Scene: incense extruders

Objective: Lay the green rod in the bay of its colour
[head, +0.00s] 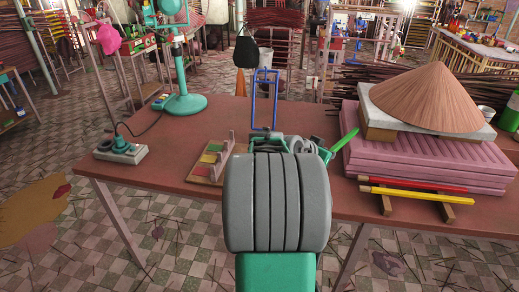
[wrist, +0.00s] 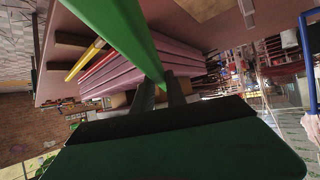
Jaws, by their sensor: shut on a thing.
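The green rod (head: 345,141) sticks out to the right of my arm in the head view, tilted, above the table. In the wrist view the green rod (wrist: 122,32) runs from the top edge down to my gripper (wrist: 160,90), whose fingers are shut on it. In the head view my own arm hides the fingers and part of the rod. A small wooden rack (head: 213,160) with coloured bays and upright dividers stands on the table, left of my arm. The rod is apart from it.
A red rod (head: 425,184) and a yellow rod (head: 410,193) lie on wooden supports at right, before a pink stack (head: 400,150) topped by a conical hat (head: 427,97). A green fan (head: 183,102), a socket box (head: 120,151) and a blue frame (head: 264,98) stand on the table (head: 150,170).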

